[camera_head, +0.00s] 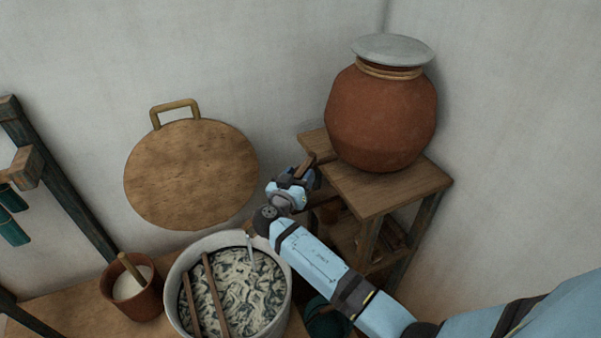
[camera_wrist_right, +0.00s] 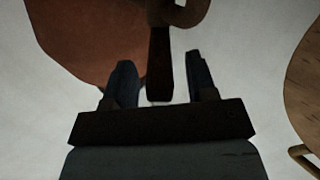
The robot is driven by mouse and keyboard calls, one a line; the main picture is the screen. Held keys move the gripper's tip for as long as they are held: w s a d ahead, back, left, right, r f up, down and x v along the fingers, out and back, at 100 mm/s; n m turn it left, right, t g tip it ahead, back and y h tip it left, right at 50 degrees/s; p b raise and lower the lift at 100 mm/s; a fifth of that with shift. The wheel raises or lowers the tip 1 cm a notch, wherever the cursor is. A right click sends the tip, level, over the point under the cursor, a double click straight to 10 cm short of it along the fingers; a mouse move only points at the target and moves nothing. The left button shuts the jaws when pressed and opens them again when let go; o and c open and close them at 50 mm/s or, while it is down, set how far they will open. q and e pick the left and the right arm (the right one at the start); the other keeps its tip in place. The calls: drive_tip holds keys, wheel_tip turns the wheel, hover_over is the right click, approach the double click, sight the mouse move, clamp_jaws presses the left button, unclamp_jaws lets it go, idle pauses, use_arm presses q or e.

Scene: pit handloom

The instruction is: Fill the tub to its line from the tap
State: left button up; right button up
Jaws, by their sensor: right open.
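The pale round tub (camera_head: 173,307) stands at the bottom centre of the head view, with marbled cream and dark contents and two wooden sticks across it. A thin pale streak (camera_head: 250,248) drops from a small brown tip into its far side; it looks like water. A fill line cannot be made out. The clay pot (camera_head: 380,115) stands on a wooden stand. My right gripper (camera_head: 304,168) is beside the pot's lower left. In the right wrist view its jaws (camera_wrist_right: 162,85) are open on either side of a dark bar (camera_wrist_right: 160,62), apparently the tap's handle. My left gripper is out of view.
A grey lid (camera_head: 393,49) covers the pot. The wooden stand (camera_head: 375,185) has a lower shelf with things on it. A brown cup (camera_head: 147,303) with a stick stands left of the tub. A round wooden board (camera_head: 190,174) is against the wall. Dark loom posts (camera_head: 62,185) rise at left.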

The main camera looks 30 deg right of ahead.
clamp_jaws()
drive_tip(key=shift+s, duration=0.1)
drive_tip(key=s+d+n+t+y+b, duration=0.2)
drive_tip(key=d+n+t+y, duration=0.4)
drive_tip(key=n+y, duration=0.4)
drive_tip(key=s+t+y, duration=0.1)
drive_tip(key=y, duration=0.2)
drive_tip(key=shift+s+d, duration=0.15)
drive_tip(key=shift+d, duration=0.15)
drive_tip(key=shift+r+y, duration=0.1)
drive_tip(key=shift+y, duration=0.3)
